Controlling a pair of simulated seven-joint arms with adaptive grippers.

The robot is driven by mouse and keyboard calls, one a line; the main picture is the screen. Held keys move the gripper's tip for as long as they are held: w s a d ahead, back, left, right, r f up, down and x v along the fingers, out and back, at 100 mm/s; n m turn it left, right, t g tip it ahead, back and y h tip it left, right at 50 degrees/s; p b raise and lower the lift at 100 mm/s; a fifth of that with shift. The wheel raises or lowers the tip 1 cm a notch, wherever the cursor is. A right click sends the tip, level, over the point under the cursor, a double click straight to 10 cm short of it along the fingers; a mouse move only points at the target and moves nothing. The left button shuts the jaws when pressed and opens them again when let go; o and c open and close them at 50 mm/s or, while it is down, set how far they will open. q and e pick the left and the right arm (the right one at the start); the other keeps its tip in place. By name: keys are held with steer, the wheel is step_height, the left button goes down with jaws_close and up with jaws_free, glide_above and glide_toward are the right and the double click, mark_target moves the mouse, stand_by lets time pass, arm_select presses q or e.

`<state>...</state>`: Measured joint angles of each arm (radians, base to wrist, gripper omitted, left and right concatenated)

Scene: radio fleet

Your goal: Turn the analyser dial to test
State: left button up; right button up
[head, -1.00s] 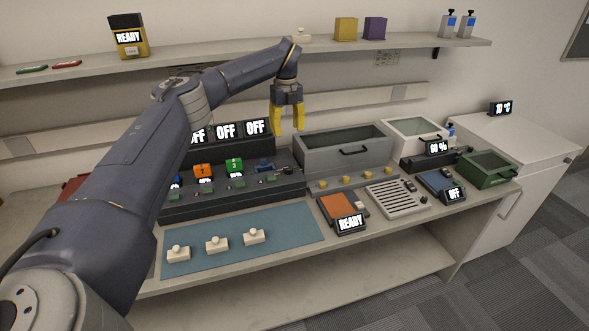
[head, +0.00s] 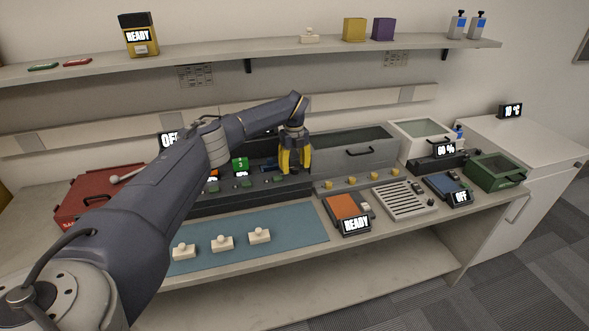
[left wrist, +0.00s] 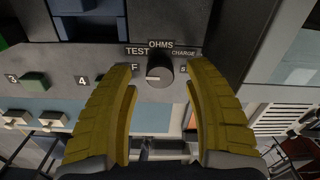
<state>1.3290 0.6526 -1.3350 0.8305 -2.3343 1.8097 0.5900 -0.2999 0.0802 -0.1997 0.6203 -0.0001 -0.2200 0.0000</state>
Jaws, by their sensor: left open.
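The analyser dial (left wrist: 160,71) is a round dark knob on the grey panel in the left wrist view. The labels TEST, OHMS and CHARGE stand around it, and a partly covered label ending in F sits at its left. Its white mark points left, towards that F label. My left gripper (head: 295,172) has yellow fingers and is open, pointing down at the front of the dark charger rack (head: 225,200). In the left wrist view its fingers (left wrist: 162,125) stand on either side of the dial, apart from it. In the head view the gripper hides the dial. My right gripper is not in view.
A grey lidded bin (head: 350,155) stands right of the gripper. A blue mat (head: 290,225) with small white pieces lies in front of the rack. An orange device (head: 345,207) reading READY is to its right. A red case (head: 90,198) sits at the left.

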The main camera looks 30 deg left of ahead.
arm_select(q)
steer(key=shift+f, duration=0.75)
steer(key=shift+o, duration=0.2)
jaws_close()
